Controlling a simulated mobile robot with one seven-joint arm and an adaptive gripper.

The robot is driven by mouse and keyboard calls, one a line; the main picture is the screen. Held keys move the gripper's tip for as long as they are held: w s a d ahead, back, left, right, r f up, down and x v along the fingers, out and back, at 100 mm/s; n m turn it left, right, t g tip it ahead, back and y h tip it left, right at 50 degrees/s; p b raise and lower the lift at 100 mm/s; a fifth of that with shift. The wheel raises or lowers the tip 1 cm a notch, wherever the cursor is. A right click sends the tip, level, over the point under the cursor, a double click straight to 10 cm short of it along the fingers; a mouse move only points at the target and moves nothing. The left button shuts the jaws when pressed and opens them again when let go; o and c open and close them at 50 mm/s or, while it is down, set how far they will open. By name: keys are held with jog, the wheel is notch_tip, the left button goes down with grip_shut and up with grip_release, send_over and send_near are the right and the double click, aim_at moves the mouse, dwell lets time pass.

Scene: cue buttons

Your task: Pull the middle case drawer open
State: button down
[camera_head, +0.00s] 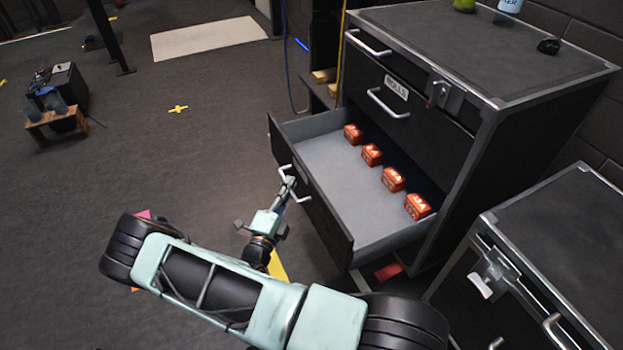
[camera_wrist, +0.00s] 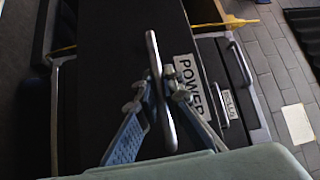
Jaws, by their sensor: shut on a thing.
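The black metal case (camera_head: 500,150) stands at the right in the head view. My gripper (camera_head: 287,182) is at the drawer's front, shut on the silver bar handle (camera_head: 297,197). In the wrist view, my gripper's fingers (camera_wrist: 160,95) close around the handle (camera_wrist: 155,60), beside a white label (camera_wrist: 190,85) reading "POWER". The upper drawer, with a "ROLLS" label (camera_head: 397,87), is shut.
A second dark case (camera_head: 545,270) with a latch stands at the lower right. A green item (camera_head: 464,5), a bottle (camera_head: 508,8) and a small black object (camera_head: 548,46) sit on the case top.

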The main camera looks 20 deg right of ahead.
jog(key=a, duration=0.6)
jog(key=shift+s+a, duration=0.2)
jog(key=shift+a, duration=0.05)
jog(key=c, duration=2)
grip_release()
jog(key=shift+c, duration=0.2)
jog(key=v, duration=1.2)
jog(key=shift+r, duration=0.1)
